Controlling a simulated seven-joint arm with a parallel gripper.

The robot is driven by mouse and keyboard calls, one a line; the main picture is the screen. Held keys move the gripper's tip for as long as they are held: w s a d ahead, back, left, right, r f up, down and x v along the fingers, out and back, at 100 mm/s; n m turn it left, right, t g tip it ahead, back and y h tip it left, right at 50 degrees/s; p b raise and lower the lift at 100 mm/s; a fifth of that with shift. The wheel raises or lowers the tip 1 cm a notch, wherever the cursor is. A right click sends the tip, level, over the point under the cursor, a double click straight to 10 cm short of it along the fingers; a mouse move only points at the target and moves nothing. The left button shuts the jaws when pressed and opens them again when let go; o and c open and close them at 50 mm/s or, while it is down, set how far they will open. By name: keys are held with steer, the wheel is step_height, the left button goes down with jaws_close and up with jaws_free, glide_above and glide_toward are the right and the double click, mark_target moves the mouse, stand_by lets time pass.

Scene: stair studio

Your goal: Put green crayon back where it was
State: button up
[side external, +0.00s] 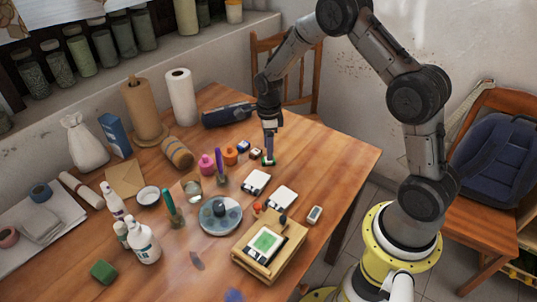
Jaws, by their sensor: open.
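My gripper (268,155) points straight down, low over the table's right half. It is open. A small green thing (265,162) shows right at its fingertips, close to the tabletop. It is too small to tell whether it is the green crayon, or whether the fingers touch it. A dark green stick-like thing (172,208) stands upright among the items left of the middle. I cannot tell whether it is a crayon or a pen.
The wooden table (335,165) is crowded left of my gripper. A wooden box (268,250), a round grey-blue dish (220,217) and white bottles (143,242) are nearer. The right corner is clear.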

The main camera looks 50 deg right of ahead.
step_height(320, 180, up, 9)
steer(key=s+a+r+n+t, duration=0.1)
steer(key=s+a+r+n, duration=0.2)
steer(key=s+r+n, duration=0.35)
steer(key=s+a+r+n+t, duration=0.2)
steer(key=s+a+r+n, duration=0.1)
steer(key=s+r+n, duration=0.4)
steer(key=s+a+r+n+t, duration=0.1)
steer(key=s+n, duration=0.5)
steer(key=s+a+r+n+t, duration=0.1)
steer(key=s+a+r+n, duration=0.1)
steer(key=s+n, duration=0.5)
steer(key=shift+s+a+t, duration=0.15)
steer(key=shift+s+t, duration=0.1)
steer(key=shift+t, duration=0.05)
